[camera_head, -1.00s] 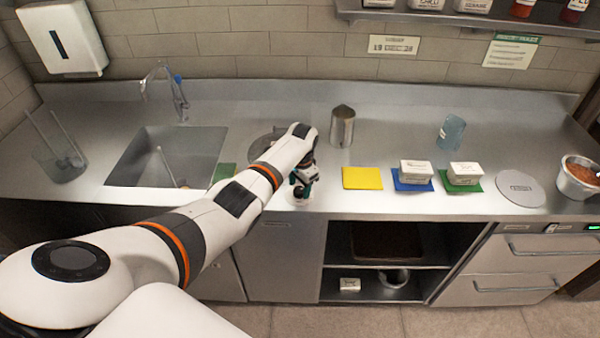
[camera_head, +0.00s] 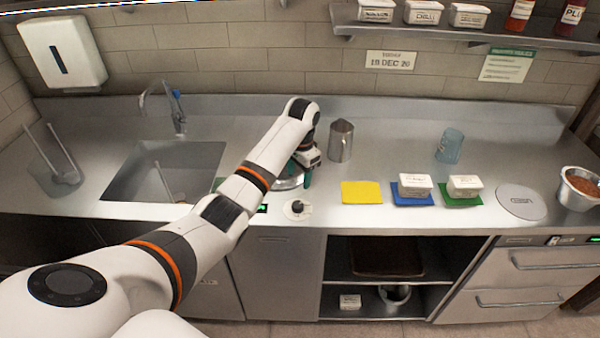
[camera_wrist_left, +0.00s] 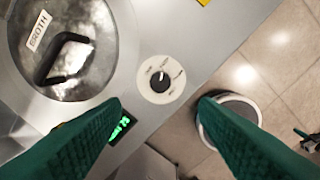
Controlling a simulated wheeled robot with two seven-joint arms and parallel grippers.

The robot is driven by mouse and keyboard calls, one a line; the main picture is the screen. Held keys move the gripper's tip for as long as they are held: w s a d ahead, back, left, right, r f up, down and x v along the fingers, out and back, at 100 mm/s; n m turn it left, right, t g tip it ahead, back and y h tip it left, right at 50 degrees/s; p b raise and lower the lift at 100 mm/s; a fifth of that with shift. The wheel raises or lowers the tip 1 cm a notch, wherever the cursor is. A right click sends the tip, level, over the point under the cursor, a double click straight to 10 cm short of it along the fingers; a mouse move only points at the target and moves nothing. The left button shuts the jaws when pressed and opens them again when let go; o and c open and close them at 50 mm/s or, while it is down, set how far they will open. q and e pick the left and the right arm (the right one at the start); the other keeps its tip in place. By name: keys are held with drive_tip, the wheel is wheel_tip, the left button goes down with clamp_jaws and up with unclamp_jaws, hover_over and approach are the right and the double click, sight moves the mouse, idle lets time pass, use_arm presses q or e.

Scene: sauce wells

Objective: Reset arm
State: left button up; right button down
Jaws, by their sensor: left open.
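My left arm (camera_head: 225,210) reaches from the lower left to the counter in the head view. My left gripper (camera_head: 307,172) is over the counter, beside a round knob (camera_head: 297,208) on a pale dial plate. In the left wrist view, the gripper (camera_wrist_left: 158,110) has its two green fingers wide apart with nothing between them. The knob (camera_wrist_left: 160,82) lies beyond the fingertips, apart from them. A lidded well (camera_wrist_left: 62,45) labelled BROTH with a black handle is next to the knob, with a green lit display (camera_wrist_left: 122,128) nearby. My right gripper is not in view.
A metal pitcher (camera_head: 341,140) stands behind a yellow mat (camera_head: 361,192). White tubs sit on a blue mat (camera_head: 400,198) and a green mat (camera_head: 447,201). A blue cup (camera_head: 449,146), grey disc (camera_head: 521,202) and food pot (camera_head: 579,189) are to the right. A sink (camera_head: 150,180) is left.

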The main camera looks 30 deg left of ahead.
use_arm(q)
drive_tip(key=shift+f, duration=0.1)
drive_tip(key=s+d+f+t, duration=0.1)
drive_tip(key=s+d+f, duration=1.05)
drive_tip(key=s, duration=0.35)
drive_tip(key=s+d+r+n+t, duration=0.1)
drive_tip(key=s+d+r, duration=0.2)
drive_tip(key=s, duration=0.7)
drive_tip(key=s+d+r+t, duration=0.1)
drive_tip(key=s+d+r, duration=0.1)
drive_tip(key=s, duration=0.9)
wheel_tip(320, 180, down, 28)
drive_tip(key=b, duration=0.4)
drive_tip(key=s+a+f+g+b, duration=0.1)
drive_tip(key=s+f+b, duration=0.1)
drive_tip(key=s+f, duration=0.6)
drive_tip(key=s+a+f+g+b, duration=0.1)
drive_tip(key=s+f+b, duration=0.1)
drive_tip(key=s+f, duration=0.7)
wheel_tip(320, 180, down, 5)
drive_tip(key=shift+a+f+h, duration=0.15)
drive_tip(key=shift+a+h, duration=0.1)
drive_tip(key=shift+h, duration=0.05)
